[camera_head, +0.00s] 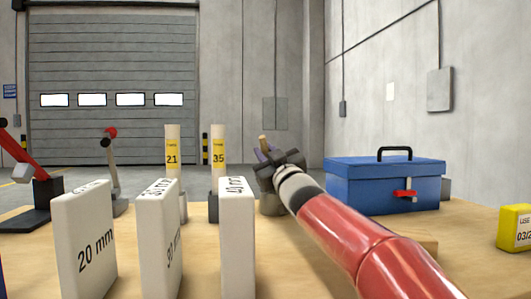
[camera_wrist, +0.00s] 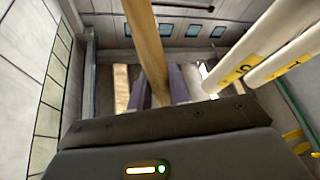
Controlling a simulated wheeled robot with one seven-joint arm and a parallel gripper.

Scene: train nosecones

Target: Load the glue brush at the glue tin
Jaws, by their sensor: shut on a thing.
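My gripper (camera_head: 265,153) is near the middle of the head view, above the far part of the bench. It has purple fingers, shut on a wooden handle, which I take for the glue brush (camera_head: 262,139). In the wrist view the handle (camera_wrist: 148,45) stands between the purple fingers (camera_wrist: 160,88) and runs up out of the picture. The bristle end is hidden. A dark grey round container (camera_head: 269,205), which may be the glue tin, shows under my gripper. My arm covers part of it, and I cannot tell whether the brush is inside.
White blocks marked 20 mm (camera_head: 84,240) and others stand at the front. Two pale tubes with yellow labels, 21 (camera_head: 172,145) and 35 (camera_head: 218,145), stand left of my gripper. A blue toolbox (camera_head: 383,187) is to the right, a yellow block (camera_head: 514,228) at the right edge.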

